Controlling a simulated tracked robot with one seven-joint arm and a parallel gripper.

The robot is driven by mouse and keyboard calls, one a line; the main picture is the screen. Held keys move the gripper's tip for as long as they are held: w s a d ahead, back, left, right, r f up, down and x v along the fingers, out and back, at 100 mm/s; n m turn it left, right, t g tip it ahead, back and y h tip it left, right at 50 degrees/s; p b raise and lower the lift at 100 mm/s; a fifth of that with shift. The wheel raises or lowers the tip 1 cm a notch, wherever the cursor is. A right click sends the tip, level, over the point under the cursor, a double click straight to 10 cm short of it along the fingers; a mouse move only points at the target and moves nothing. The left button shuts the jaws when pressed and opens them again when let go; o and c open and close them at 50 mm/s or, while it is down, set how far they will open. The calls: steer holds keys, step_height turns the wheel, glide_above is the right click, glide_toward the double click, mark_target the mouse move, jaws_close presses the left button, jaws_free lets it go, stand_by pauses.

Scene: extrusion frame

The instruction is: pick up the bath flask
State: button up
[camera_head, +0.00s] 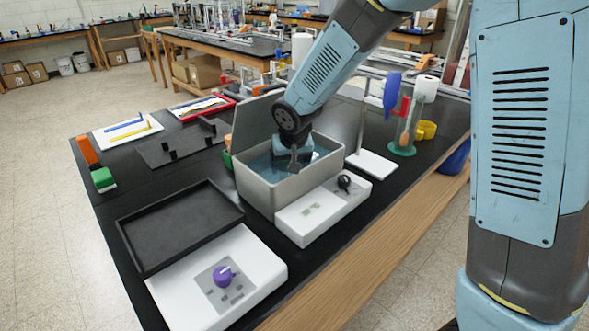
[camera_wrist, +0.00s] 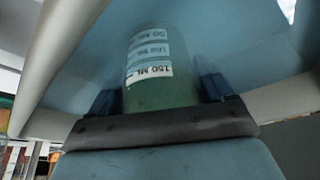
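The bath flask (camera_wrist: 150,70), greenish and clear with white labels reading 50, 100 and 150 ML, stands between the two fingers of my gripper (camera_wrist: 160,88) in the wrist view. A finger is close on each side of it. I cannot tell whether they touch it. In the head view my gripper (camera_head: 292,160) reaches down into the grey water bath (camera_head: 255,188), whose lid stands open at the back. Blue water fills the bath. The flask cannot be made out in the head view, where my gripper and wrist cover the middle of the bath.
The bath walls stand close around my gripper. A white control box (camera_head: 320,212) with a black knob is at the bath's front. A white stand base (camera_head: 374,164) is to the right. A black tray (camera_head: 182,225) and a hotplate with a purple knob (camera_head: 222,276) are at the front left.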

steer(key=c, duration=0.8)
steer(key=shift+c, duration=0.2)
steer(key=shift+r, duration=0.15)
